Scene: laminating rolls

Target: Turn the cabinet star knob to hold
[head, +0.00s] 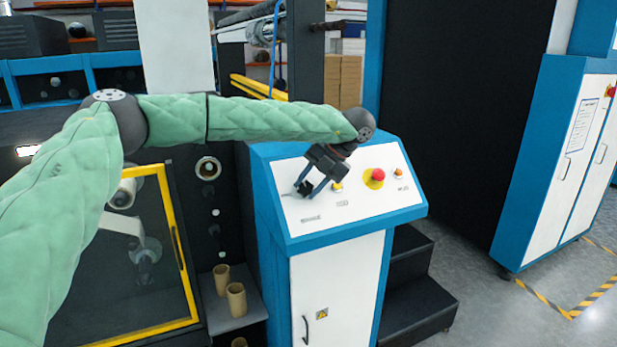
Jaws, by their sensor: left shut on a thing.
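The control cabinet (335,262) is blue and white with a sloped white panel on top. The black star knob (305,188) sits at the left of this panel, partly covered by the fingers. My left gripper (309,189) reaches down to the panel from above and is shut on the star knob. The label below the knob is too small to read, so I cannot tell its position. My right gripper is not in view.
Right of the knob are a small yellow button (337,187), a red emergency button (378,175) on yellow, and an orange button (398,173). A yellow-framed door (178,235) and cardboard cores (236,299) are left. Black steps (420,305) stand right.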

